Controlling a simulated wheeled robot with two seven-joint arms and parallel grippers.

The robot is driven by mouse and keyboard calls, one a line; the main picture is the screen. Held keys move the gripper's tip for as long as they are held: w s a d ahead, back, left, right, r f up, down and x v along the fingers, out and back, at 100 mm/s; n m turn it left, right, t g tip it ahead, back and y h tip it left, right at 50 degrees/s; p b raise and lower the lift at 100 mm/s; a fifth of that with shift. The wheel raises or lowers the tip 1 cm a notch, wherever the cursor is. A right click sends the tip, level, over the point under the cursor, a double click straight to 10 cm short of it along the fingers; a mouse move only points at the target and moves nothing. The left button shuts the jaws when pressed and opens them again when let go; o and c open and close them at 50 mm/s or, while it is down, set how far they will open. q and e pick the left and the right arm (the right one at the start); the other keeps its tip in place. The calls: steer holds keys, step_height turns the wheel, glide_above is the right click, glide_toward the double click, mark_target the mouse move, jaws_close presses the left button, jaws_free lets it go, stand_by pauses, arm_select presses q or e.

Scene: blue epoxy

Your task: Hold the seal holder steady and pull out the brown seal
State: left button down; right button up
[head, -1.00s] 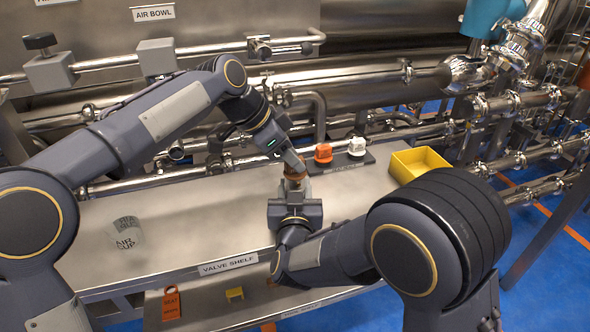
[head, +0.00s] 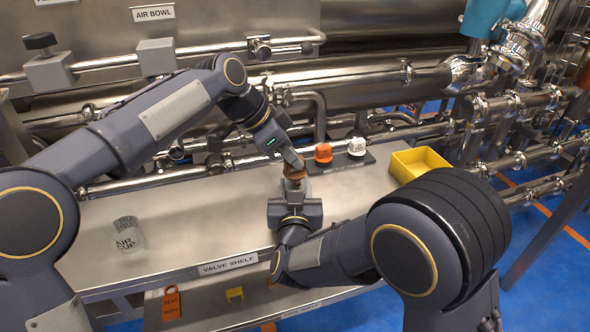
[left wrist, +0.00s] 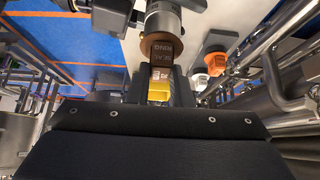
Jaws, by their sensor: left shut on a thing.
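The brown seal (head: 293,171) is a short ring at the tip of my left gripper (head: 296,160), which comes down on it from the upper left. In the left wrist view the seal (left wrist: 161,47) carries the words SEAL RING, and my left gripper (left wrist: 160,74) is shut on it. The grey metal seal holder (head: 296,185) stands upright on the shelf, just under the seal; it also shows in the left wrist view (left wrist: 162,20). I cannot tell whether seal and holder still touch. My right gripper (head: 295,200) is at the holder from the front; its fingertips are mostly hidden.
An orange cap (head: 323,152) and a white cap (head: 356,147) sit on a dark strip behind. A yellow tray (head: 419,164) is at the shelf's right end. A clear cup marked AIR CUP (head: 126,233) is at left. Steel pipes run close behind the shelf.

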arm_select(q)
steer(key=shift+r, duration=0.6)
steer(key=shift+r, duration=1.9)
arm_select(e)
steer(key=o, duration=1.2)
steer(key=shift+o, duration=0.2)
steer(key=shift+s, duration=0.1)
